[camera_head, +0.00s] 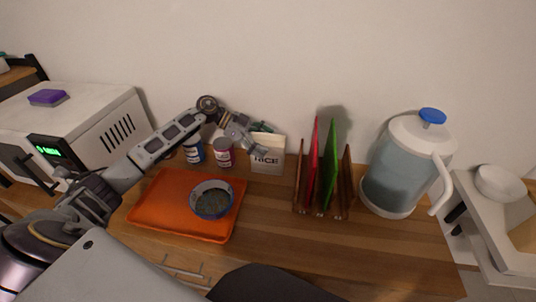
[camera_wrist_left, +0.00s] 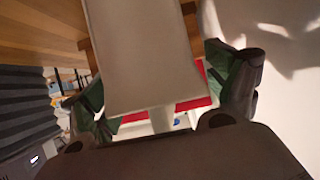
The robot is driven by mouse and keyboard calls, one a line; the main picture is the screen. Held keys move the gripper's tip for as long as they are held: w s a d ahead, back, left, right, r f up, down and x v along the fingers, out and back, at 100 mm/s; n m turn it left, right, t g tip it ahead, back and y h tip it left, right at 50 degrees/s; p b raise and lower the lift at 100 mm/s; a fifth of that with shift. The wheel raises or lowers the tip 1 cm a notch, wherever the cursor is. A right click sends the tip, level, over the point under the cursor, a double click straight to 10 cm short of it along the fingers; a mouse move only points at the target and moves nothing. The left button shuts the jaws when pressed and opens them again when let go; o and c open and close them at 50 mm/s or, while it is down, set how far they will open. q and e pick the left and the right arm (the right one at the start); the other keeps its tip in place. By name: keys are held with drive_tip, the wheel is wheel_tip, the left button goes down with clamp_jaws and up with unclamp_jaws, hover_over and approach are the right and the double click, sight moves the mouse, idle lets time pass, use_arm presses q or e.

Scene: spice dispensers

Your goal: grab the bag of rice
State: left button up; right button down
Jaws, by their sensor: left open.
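The bag of rice (camera_head: 268,161) is a cream, upright packet marked RICE, standing on the wooden counter near the wall. My left gripper (camera_head: 264,139) is at the top of the bag in the head view and hides part of its upper left. In the left wrist view, the pale bag (camera_wrist_left: 145,50) lies between the two green-padded fingers, with a visible gap on the right side. The gripper is open. Contact with the bag cannot be told. My right gripper is not in view.
An orange tray (camera_head: 155,207) holds a blue bowl (camera_head: 212,200). Right of the bag are a wooden rack with red and green boards (camera_head: 328,160) and a large pitcher (camera_head: 402,170).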

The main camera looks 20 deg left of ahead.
use_arm(q)
drive_tip(key=shift+c, duration=0.3)
clamp_jaws()
drive_tip(key=shift+r, duration=0.1)
idle(0.5)
